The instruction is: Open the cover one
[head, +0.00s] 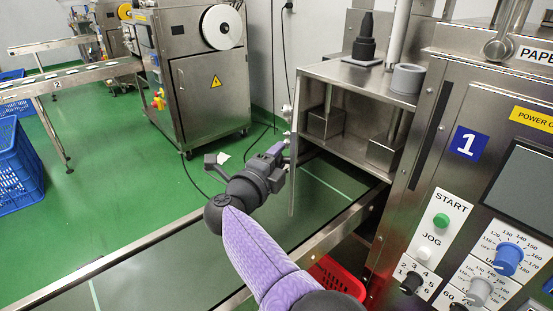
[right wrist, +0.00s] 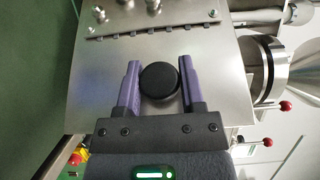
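The steel cover (head: 293,165) of the machine marked 1 shows almost edge-on in the head view and hangs upright at the machine's left side. In the right wrist view it is a flat steel panel (right wrist: 215,65) with a hinge strip (right wrist: 150,27) along its upper part. A round black knob (right wrist: 159,82) sits on the panel. My right gripper (head: 277,152) is at the cover's outer face. Its two purple fingers (right wrist: 160,68) lie close on both sides of the knob, with no clear gap. My left gripper is not in view.
The machine's front (head: 465,140) with dials and buttons stands at the right. A conveyor (head: 150,262) runs below my right arm. A red basket (head: 337,275) is under the machine. Another steel machine (head: 205,85) and blue crates (head: 15,165) stand farther back on green floor.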

